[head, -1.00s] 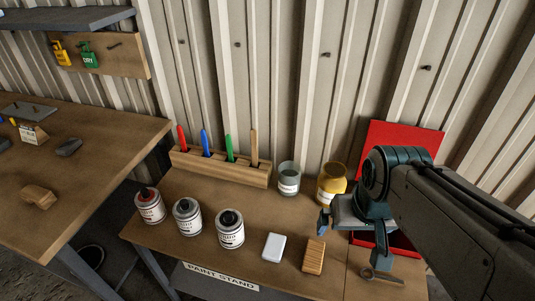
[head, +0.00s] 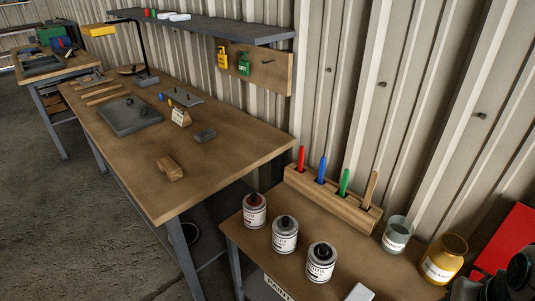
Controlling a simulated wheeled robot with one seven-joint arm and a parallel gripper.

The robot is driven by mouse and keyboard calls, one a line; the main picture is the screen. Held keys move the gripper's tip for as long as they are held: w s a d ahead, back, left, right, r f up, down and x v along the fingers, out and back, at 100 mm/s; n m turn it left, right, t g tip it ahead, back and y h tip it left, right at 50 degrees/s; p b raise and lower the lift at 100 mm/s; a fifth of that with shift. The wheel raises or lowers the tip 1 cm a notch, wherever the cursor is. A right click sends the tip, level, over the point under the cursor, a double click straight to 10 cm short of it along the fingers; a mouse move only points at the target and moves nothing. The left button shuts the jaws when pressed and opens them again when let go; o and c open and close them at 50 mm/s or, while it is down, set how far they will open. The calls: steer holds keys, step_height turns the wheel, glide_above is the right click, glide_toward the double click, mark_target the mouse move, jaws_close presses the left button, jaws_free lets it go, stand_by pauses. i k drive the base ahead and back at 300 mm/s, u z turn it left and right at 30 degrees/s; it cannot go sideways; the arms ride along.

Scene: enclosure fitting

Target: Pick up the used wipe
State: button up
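I cannot pick out a used wipe for certain in the head view. A white block-like item (head: 359,292) lies at the front of the paint stand, cut off by the bottom edge. A tan, lumpy block (head: 170,168) lies on the long workbench. Part of my gripper (head: 468,289) shows at the bottom right corner, beside the yellow jar (head: 443,259). Its fingertips are cut off or hidden, so its opening does not show.
The paint stand (head: 257,238) holds several cans, a clear jar (head: 397,234) and a wooden rack (head: 333,199) of coloured handles. The long workbench (head: 240,165) carries a grey plate (head: 128,116), a small sign and a dark block. A shelf (head: 210,27) hangs above. Floor is open at left.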

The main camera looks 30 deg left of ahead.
mark_target(202, 136)
steer(key=u, duration=0.45)
steer(key=k, duration=1.05)
steer(key=u, duration=0.95)
steer(key=i, duration=0.6)
steer(key=u, duration=0.55)
steer(key=k, duration=0.6)
steer(key=u, duration=1)
steer(key=k, duration=0.75)
steer(key=u, duration=0.45)
steer(key=i, duration=1.4)
steer(key=z, duration=0.3)
steer(key=i, duration=1.6)
steer(key=z, duration=0.55)
steer(key=i, duration=1.5)
steer(key=z, duration=0.6)
